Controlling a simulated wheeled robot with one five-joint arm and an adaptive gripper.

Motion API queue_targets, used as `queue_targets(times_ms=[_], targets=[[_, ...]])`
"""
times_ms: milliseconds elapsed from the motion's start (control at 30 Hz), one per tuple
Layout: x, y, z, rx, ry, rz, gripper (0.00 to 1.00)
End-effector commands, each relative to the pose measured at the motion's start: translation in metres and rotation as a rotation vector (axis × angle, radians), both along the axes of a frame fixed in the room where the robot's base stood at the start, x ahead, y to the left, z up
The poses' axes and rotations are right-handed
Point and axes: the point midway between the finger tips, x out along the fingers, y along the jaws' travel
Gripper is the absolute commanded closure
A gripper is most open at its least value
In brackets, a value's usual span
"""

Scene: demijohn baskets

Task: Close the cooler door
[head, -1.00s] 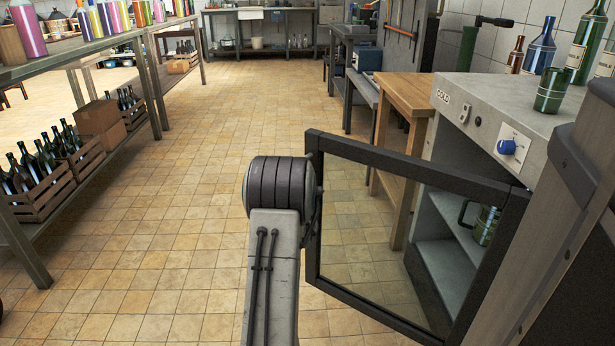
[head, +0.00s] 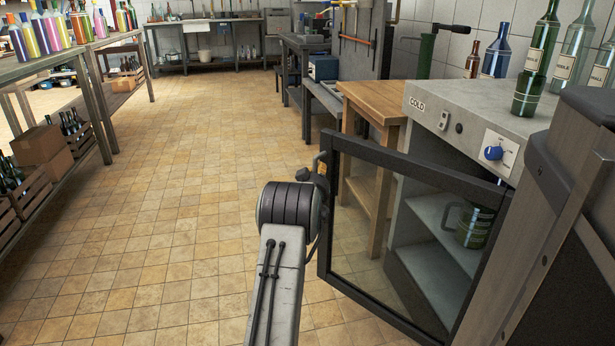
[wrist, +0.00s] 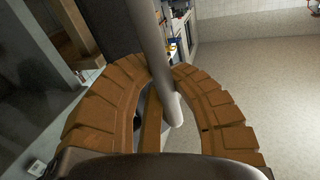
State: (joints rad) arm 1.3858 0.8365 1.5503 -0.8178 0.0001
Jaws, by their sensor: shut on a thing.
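The cooler (head: 480,118) is a grey cabinet marked "COLD" at the right in the head view. Its door (head: 375,303), a dark frame with a clear pane, stands open, with its free edge out over the floor. A green mug (head: 474,226) shows on a shelf inside. My gripper (head: 319,172) is at the door's free edge, partly hidden behind my wrist. In the wrist view, the brown segmented fingers of my gripper (wrist: 160,72) curve in around a grey bar, the door handle (wrist: 149,45), and are shut on it.
Bottles (head: 537,65) stand on the cooler top. A wooden table (head: 372,104) stands just beyond the cooler. Shelves with bottles and crates (head: 30,190) line the left side. The tiled floor (head: 170,220) between is clear.

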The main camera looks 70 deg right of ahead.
Motion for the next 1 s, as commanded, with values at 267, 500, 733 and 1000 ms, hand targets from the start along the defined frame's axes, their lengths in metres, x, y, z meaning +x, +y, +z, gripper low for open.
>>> queue_targets(times_ms=[267, 500, 733, 1000], targets=[[-0.0150, -0.0121, -0.0044, 0.010, 0.002, -0.023, 1.00], [-0.0156, -0.0129, -0.0046, 0.010, 0.002, -0.024, 1.00], [-0.0155, -0.0127, -0.0049, 0.011, 0.002, -0.024, 0.80], [-0.0143, -0.0128, -0.0037, 0.008, 0.001, -0.023, 0.58]])
